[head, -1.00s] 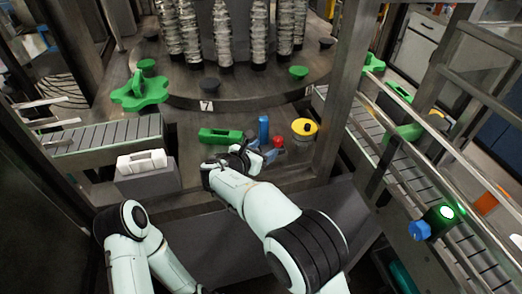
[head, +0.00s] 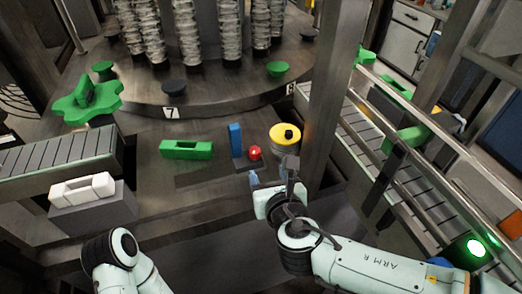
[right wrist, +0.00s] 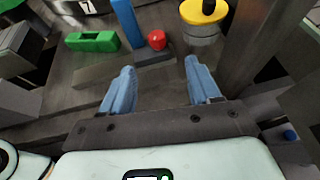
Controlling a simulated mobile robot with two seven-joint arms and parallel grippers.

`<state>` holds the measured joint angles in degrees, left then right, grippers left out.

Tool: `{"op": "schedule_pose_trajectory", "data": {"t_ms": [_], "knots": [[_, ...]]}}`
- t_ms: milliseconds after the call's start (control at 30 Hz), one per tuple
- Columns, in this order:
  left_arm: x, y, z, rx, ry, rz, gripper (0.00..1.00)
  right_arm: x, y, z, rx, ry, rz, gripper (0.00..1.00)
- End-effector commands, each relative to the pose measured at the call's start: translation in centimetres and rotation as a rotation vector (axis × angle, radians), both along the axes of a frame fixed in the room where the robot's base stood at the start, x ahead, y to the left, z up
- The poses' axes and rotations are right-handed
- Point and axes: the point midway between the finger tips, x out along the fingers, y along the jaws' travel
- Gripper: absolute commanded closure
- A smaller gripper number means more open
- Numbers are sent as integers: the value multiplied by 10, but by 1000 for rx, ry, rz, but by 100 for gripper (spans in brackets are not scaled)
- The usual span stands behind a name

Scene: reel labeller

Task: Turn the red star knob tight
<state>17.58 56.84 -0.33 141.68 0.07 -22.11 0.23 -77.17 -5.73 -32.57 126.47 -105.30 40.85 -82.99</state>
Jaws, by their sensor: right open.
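The red knob (head: 255,153) is small and sits on a dark block on the metal deck, just right of an upright blue block. Its star shape is too small to make out. It also shows in the right wrist view (right wrist: 157,40), beyond the fingertips and roughly centred between them. My right gripper (head: 272,177) is open and empty, on the near side of the knob and apart from it. Its two blue fingers (right wrist: 158,72) are spread wide in the wrist view. My left arm shows at the lower left; its gripper is out of view.
A yellow-topped cylinder (head: 284,135) stands right of the knob, close to a metal post (head: 328,95). The blue block (head: 236,140) and a green block (head: 187,149) are to the left. A round table with wrapped columns lies behind. A conveyor (head: 350,130) runs at right.

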Motion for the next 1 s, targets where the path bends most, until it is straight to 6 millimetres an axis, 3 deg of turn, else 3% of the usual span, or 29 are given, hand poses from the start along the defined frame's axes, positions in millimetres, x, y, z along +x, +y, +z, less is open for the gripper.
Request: {"op": "schedule_pose_trajectory", "data": {"t_ms": [100,233,700,1000], "knots": [[-2,0,-3,0,2,0,43,-7,1,-5,3,-1,37,38],[-3,0,-6,0,3,0,43,3,3,-10,2,1,37,38],[-13,0,-29,0,15,0,43,83,20,-44,-1,-1,32,38],[-15,0,-36,0,18,0,43,110,26,-55,2,0,34,38]]}}
